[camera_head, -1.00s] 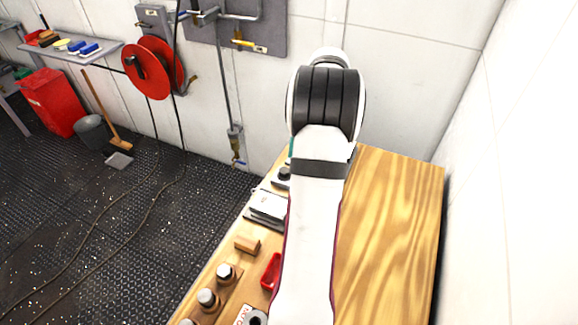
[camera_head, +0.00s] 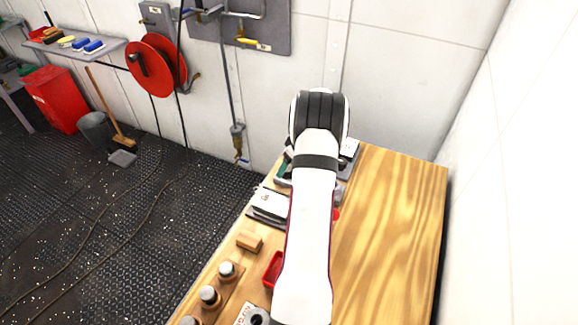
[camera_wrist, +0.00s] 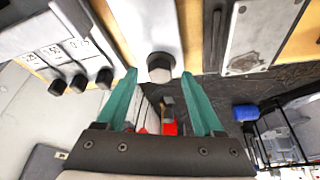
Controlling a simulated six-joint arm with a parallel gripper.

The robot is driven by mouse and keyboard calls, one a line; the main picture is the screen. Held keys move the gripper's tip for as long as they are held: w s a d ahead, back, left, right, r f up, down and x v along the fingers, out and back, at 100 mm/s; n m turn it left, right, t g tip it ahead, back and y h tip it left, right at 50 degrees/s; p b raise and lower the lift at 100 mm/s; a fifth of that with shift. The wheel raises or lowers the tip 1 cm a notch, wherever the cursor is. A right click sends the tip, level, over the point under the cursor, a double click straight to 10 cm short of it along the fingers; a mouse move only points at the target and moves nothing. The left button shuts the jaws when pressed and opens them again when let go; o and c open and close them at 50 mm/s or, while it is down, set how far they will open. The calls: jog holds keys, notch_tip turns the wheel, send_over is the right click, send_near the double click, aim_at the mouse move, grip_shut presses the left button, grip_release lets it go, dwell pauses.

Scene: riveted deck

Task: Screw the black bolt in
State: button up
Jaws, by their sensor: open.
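In the wrist view, a dark hexagonal bolt head (camera_wrist: 160,68) shows at the end of a pale grey block (camera_wrist: 146,24). How far it is screwed in cannot be told. My gripper (camera_wrist: 159,77) has two teal fingers, spread apart and empty. In the picture the bolt head lies between the fingertips, with a gap on each side; whether it is at the same depth is unclear. In the head view my arm hides the bolt and most of the gripper; a bit of teal finger (camera_head: 283,170) shows at the bench's far left edge.
Several dark hex-headed pieces (camera_wrist: 78,82) sit by number labels left of the fingers. A framed plate (camera_wrist: 262,30) lies to the right. On the wooden bench (camera_head: 392,220) are a red tray (camera_head: 272,268), a wooden block (camera_head: 249,241) and capped posts (camera_head: 209,296). The bench's right half is clear.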

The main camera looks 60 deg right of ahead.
jog(key=shift+w+f, duration=0.15)
jog(key=shift+f, duration=0.15)
grip_shut()
jog(key=shift+m, duration=0.4)
